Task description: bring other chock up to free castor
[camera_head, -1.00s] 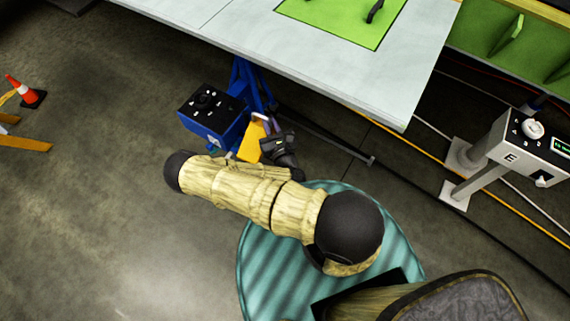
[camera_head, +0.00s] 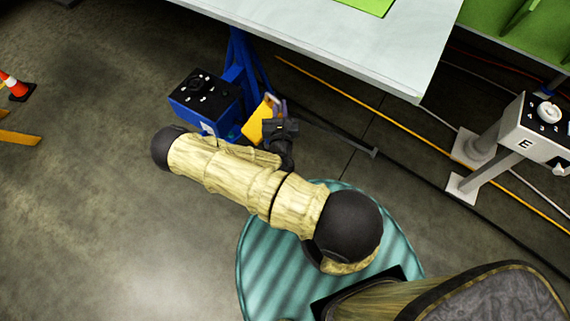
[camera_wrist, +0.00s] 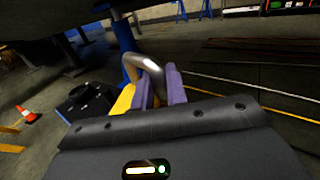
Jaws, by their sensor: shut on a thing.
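The yellow chock (camera_head: 254,124) hangs at my gripper (camera_head: 272,108), beside the blue leg of the table. In the wrist view the purple fingers (camera_wrist: 160,88) are closed at the chock's bent metal handle (camera_wrist: 150,66). Part of the yellow body (camera_wrist: 124,100) shows left of the fingers; the rest is hidden behind my wrist. I cannot tell whether the chock touches the floor. The blue leg (camera_head: 240,62) stands just behind the chock in the head view. No castor can be made out at its foot.
A blue box with a black knobbed top (camera_head: 198,92) stands just left of the chock. The pale tabletop (camera_head: 330,38) overhangs behind. A grey post-mounted box marked E (camera_head: 528,130) stands right. The front-left floor is clear.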

